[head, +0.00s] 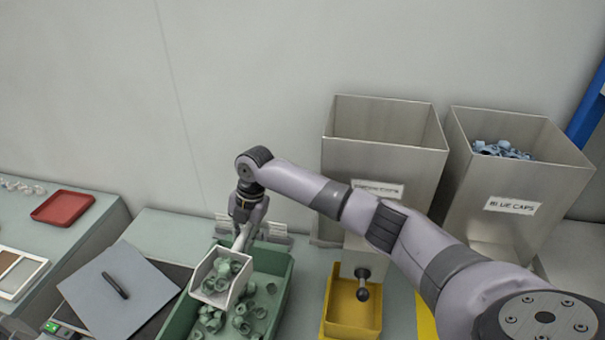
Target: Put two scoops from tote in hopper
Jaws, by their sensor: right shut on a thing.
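My right gripper (246,208) points down at the green tote (282,285) and is shut on the handle of a white scoop (195,283). The scoop holds several green caps (222,272) and is over the tote's left part; I cannot tell whether it touches the caps below. More loose green caps (250,318) lie in the tote. A metal hopper (385,150) stands behind my right arm; its label is partly hidden by the arm, and no caps show inside it. My left gripper is not in view.
A second hopper labelled BLUE CAPS (515,225) holds blue caps (503,150). A yellow bin (340,328) and a black-knobbed lever (363,292) are below the first hopper.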

